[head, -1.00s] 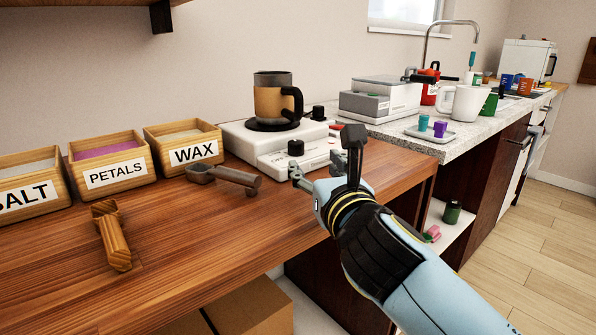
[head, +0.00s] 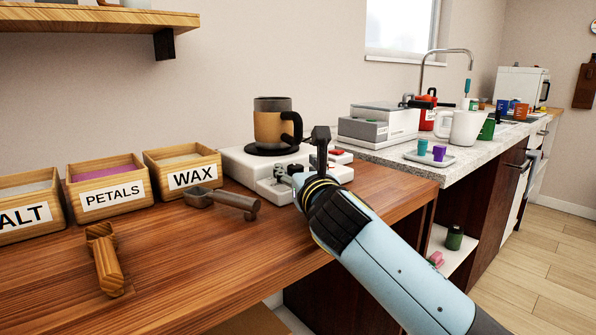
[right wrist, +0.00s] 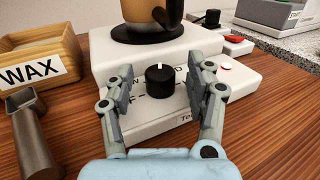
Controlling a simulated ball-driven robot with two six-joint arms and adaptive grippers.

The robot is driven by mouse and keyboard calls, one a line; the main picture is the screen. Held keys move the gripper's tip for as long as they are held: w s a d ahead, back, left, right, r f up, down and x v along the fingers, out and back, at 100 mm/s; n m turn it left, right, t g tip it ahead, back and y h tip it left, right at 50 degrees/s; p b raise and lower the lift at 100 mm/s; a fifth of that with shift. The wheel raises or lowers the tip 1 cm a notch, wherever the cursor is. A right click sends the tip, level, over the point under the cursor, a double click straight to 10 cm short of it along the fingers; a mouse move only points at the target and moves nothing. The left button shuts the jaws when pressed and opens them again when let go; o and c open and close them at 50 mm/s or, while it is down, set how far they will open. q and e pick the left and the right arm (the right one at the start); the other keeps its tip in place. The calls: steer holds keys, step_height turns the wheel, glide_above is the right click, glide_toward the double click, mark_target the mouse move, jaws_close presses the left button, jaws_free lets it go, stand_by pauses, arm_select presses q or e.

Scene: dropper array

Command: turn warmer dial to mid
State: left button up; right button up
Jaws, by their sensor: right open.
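The white warmer (head: 240,164) stands on the wooden counter, with a brown mug (head: 269,124) on its dark plate. Its black dial (right wrist: 159,80) is on the front panel, with a pale pointer mark at its top; some lettering around it is hidden by the fingers. My right gripper (right wrist: 162,92) is open, its two fingers on either side of the dial, with visible gaps. In the head view my right gripper (head: 284,179) covers the dial's area at the warmer's front. My left gripper is not in view.
The wax box (head: 182,170) and a dark scoop (head: 222,199) lie left of the warmer. A second black knob (right wrist: 207,18) is on a unit behind. A wooden tool (head: 104,259) lies at the front left. The counter's front middle is clear.

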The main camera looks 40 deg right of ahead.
jaws_close()
steer(key=shift+a+m+g+h, duration=0.1)
steer(key=shift+m+g+h, duration=0.3)
steer(key=shift+m+h, duration=0.3)
jaws_free()
steer(key=v, duration=0.7)
steer(key=shift+s+a, duration=0.15)
steer(key=shift+s, duration=0.05)
